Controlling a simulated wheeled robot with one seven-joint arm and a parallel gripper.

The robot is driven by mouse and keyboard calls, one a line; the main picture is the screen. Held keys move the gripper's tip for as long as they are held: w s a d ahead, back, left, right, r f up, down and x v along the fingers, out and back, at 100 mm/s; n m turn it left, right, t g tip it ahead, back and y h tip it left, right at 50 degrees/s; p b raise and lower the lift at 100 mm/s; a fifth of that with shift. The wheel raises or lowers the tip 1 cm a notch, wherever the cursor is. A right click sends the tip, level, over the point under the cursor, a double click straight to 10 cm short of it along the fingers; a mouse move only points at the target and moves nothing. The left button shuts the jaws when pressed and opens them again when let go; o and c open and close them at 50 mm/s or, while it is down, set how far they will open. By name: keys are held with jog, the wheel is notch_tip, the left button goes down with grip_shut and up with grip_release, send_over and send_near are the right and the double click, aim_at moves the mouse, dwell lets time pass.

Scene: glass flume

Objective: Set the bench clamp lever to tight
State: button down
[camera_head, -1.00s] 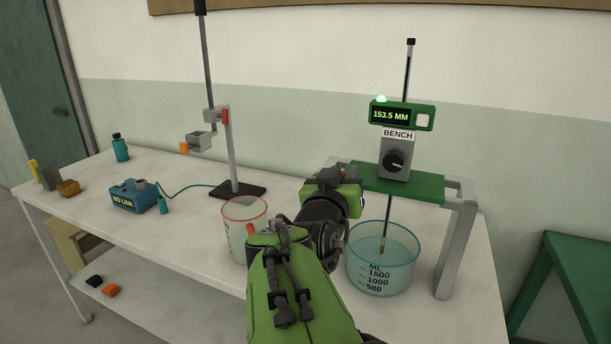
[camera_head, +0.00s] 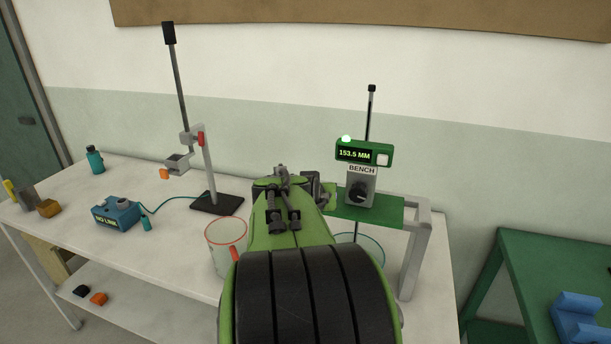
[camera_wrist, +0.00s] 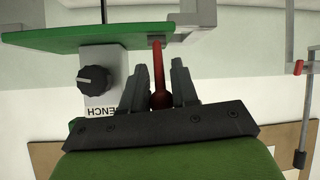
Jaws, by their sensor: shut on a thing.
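The bench clamp is a grey block (camera_head: 360,187) labelled BENCH with a black knob, standing by the green plate (camera_head: 385,208) of a grey stand. The wrist view is upside down and shows the green plate (camera_wrist: 110,38), the black knob (camera_wrist: 93,78) and the red clamp lever (camera_wrist: 158,68) with its round red end. My gripper (camera_wrist: 158,80) has its two dark fingers on either side of the lever, shut on it near the round end. In the head view my arm hides the lever and most of my gripper; the lever's setting cannot be read.
A green gauge (camera_head: 364,152) reads 153.5 MM above the clamp, on a thin upright rod. A red-rimmed beaker (camera_head: 226,243) stands left of my arm; a large glass beaker (camera_head: 372,246) is mostly hidden behind it. A second stand (camera_head: 216,203) and a blue box (camera_head: 116,213) are further left.

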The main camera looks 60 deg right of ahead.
jog(key=d+r+y+p, duration=0.1)
jog(key=y+p, duration=0.1)
jog(key=p, duration=0.2)
jog(key=d+g+y+p, duration=0.1)
jog(key=y+p, duration=0.1)
jog(key=p, duration=0.2)
jog(key=shift+w+r, duration=0.15)
jog(key=shift+r, duration=0.2)
jog(key=d+y+p, duration=0.1)
jog(key=y+p, duration=0.1)
jog(key=p, duration=0.2)
jog(key=shift+w+d+f+y+p, duration=0.1)
jog(key=shift+d+f+y+p, duration=0.05)
jog(key=shift+y+p, duration=0.25)
jog(key=shift+d+f+y+p, duration=0.2)
jog(key=shift+y+p, duration=0.1)
jog(key=shift+p, duration=0.25)
jog(key=shift+g, duration=0.3)
jog(key=c, duration=0.9)
grip_release()
jog(key=shift+c, duration=0.2)
